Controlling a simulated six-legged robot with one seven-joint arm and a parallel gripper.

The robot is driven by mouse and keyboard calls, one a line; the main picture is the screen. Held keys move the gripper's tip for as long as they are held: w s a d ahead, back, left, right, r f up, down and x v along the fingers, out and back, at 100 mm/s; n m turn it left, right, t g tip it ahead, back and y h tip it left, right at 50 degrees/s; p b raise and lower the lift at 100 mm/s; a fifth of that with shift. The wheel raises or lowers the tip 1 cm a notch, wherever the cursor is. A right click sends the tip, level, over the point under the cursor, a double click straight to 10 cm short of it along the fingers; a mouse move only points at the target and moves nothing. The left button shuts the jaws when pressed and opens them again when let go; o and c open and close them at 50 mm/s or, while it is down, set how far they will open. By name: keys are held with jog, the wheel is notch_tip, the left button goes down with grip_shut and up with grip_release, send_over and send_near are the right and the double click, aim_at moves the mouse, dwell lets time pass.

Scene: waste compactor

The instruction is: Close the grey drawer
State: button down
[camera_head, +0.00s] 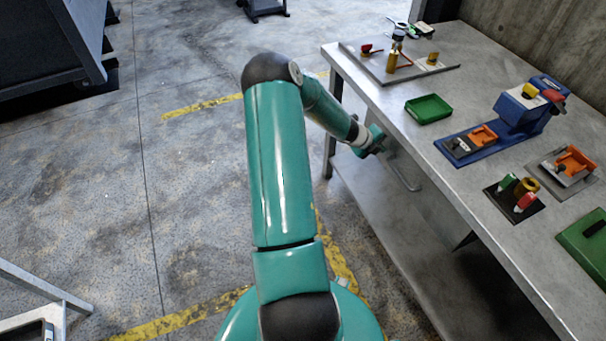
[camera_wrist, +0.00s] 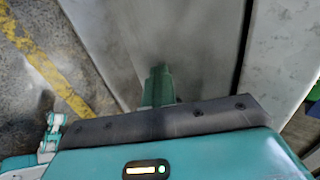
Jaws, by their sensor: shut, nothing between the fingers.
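The grey drawer is hard to make out under the tabletop. A thin grey bar like a handle (camera_head: 408,180) shows below the table's front edge, and I cannot tell how far the drawer stands out. My gripper (camera_head: 377,143) is at the table's left front edge, just up and left of that bar, a little below tabletop level. Its green fingers are together and hold nothing. In the wrist view, the fingers (camera_wrist: 158,85) point over a plain grey surface, with the table edge to the right. I cannot tell whether they touch anything.
The metal table (camera_head: 400,100) carries a green tray (camera_head: 428,108), a blue device (camera_head: 518,112), a board with small parts and a green box (camera_head: 590,245). A lower shelf (camera_head: 385,215) runs beneath. Open floor with yellow lines lies left; a dark machine (camera_head: 50,50) stands far left.

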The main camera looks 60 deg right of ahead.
jog(key=shift+s+d+r, duration=0.15)
jog(key=shift+s+d, duration=0.1)
jog(key=shift+s, duration=0.05)
jog(key=w+a+r, duration=0.6)
jog(key=w+a, duration=0.2)
jog(key=a, duration=0.1)
jog(key=shift+r, duration=0.25)
jog(key=shift+w, duration=0.15)
